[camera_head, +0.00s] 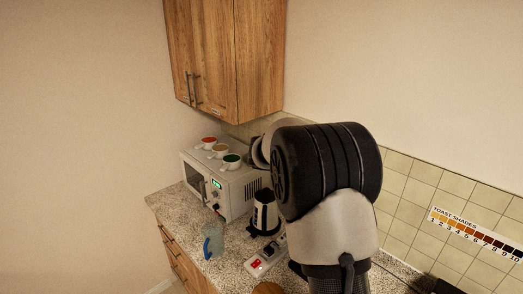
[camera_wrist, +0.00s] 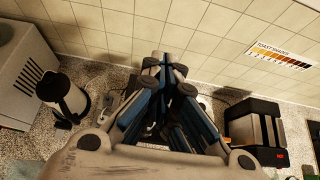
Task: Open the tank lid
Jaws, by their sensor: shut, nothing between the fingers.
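My gripper (camera_wrist: 165,66) is shut and empty in the middle of the wrist view, above the worktop and in front of the tiled wall. In the head view my arm hides it. I cannot make out a tank or its lid for certain in either view. A black and white kettle (camera_head: 265,214) stands on the worktop in the head view, to the left of my arm. It also shows in the wrist view (camera_wrist: 64,96), left of my gripper and apart from it. My fingers hide part of the worktop behind them.
A white microwave (camera_head: 233,191) with three cups on top stands left of the kettle. A clear jug with a blue handle (camera_head: 212,243) and a white power strip with a red switch (camera_head: 262,259) are in front. A black and silver toaster (camera_wrist: 255,127) stands right of my gripper.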

